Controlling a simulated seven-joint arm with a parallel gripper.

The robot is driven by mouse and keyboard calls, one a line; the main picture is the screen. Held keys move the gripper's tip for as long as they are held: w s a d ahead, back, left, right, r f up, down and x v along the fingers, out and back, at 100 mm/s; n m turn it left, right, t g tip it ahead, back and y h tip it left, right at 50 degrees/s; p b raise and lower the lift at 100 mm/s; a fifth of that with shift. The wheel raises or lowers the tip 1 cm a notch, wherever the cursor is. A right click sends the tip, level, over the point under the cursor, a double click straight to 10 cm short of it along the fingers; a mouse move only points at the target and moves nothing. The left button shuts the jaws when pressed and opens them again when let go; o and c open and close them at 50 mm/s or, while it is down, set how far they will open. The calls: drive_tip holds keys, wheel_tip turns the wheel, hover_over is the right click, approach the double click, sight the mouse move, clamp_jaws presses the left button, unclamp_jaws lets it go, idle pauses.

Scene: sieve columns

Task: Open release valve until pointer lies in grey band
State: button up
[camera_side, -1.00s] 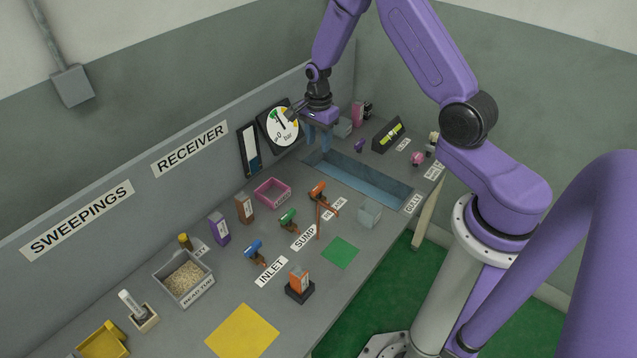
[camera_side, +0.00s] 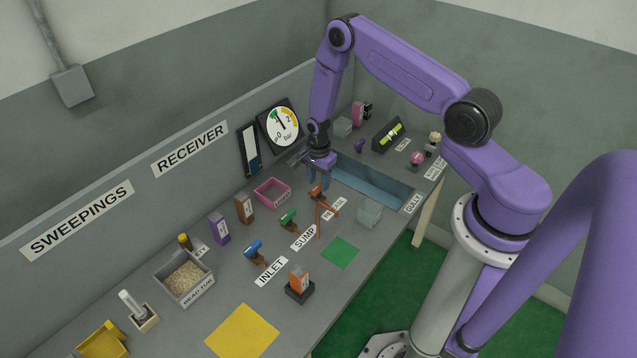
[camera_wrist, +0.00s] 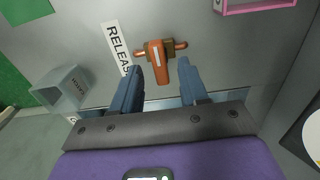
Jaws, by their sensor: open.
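The release valve (camera_side: 318,193) has an orange handle and stands on the bench beside a label partly hidden in the side view. In the wrist view the orange handle (camera_wrist: 157,58) lies between and just beyond my fingertips, next to a label reading "RELEA". My gripper (camera_side: 318,182) is open, its blue fingers pointing down just above the valve, and holds nothing. In the wrist view the open fingers of my gripper (camera_wrist: 160,72) stand either side of the handle's end. The round bar gauge (camera_side: 282,124) shows green and yellow bands and a dark pointer pointing up-left; I cannot make out a grey band.
A green-handled valve (camera_side: 288,218) and a blue-handled valve (camera_side: 254,249) stand in front-left. A pink tray (camera_side: 272,192) lies left of my gripper, and a clear box (camera_side: 369,213) stands to the right. A blue basin (camera_side: 372,183) is sunk into the bench behind.

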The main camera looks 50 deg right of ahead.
drive_tip(key=shift+f, duration=0.8)
clamp_jaws()
